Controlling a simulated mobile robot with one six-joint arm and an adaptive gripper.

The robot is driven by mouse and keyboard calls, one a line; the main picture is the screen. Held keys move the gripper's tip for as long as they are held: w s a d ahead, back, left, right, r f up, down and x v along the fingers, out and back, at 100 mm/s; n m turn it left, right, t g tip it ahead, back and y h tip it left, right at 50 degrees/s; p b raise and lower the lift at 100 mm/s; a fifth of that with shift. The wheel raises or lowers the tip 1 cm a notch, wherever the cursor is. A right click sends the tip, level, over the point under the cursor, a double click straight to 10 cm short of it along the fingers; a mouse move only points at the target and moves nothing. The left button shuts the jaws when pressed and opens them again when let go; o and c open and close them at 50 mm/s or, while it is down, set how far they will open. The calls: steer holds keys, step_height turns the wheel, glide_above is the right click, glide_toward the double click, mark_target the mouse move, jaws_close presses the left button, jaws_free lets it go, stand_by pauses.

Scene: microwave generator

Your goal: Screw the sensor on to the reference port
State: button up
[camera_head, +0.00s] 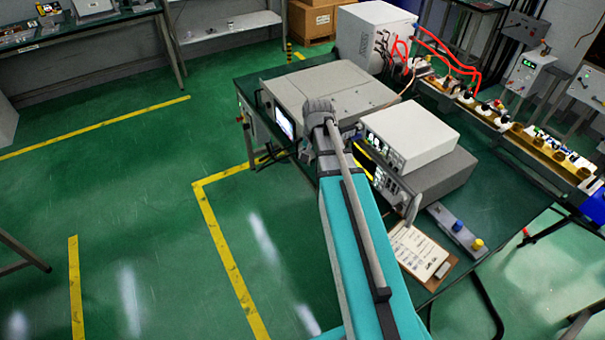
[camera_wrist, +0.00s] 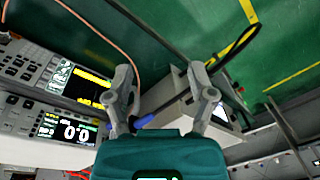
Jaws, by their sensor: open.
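In the wrist view my gripper (camera_wrist: 160,72) is open, its two grey fingers apart. A slim part with a blue end (camera_wrist: 144,121) and a dark shaft shows between the fingers, low in the gap. It may be the sensor, but I cannot tell for sure, nor whether a finger touches it. The instruments with lit displays (camera_wrist: 80,85) stand left of the fingers; a grey box with a screen (camera_wrist: 222,112) is behind the right finger. I cannot pick out the reference port.
The green bench (camera_head: 480,190) carries a wide grey instrument (camera_head: 330,85), a stacked white instrument (camera_head: 410,135) and a clipboard (camera_head: 418,252). A white box (camera_head: 370,35) with red cables stands behind. A thin copper cable (camera_wrist: 100,35) runs left of the fingers. The floor at left is clear.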

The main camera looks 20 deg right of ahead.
steer(key=shift+s+a+f+n+b, duration=0.25)
steer(key=shift+s+a+f+n, duration=0.15)
steer(key=shift+a, duration=0.25)
steer(key=shift+s+a+f+n+b, duration=0.3)
steer(key=shift+s+a, duration=0.15)
steer(key=shift+a, duration=0.25)
steer(key=shift+s+a+f+n+b, duration=0.25)
steer(key=shift+s+a+f+n, duration=0.15)
steer(key=shift+a, duration=0.25)
steer(key=shift+s, duration=0.1)
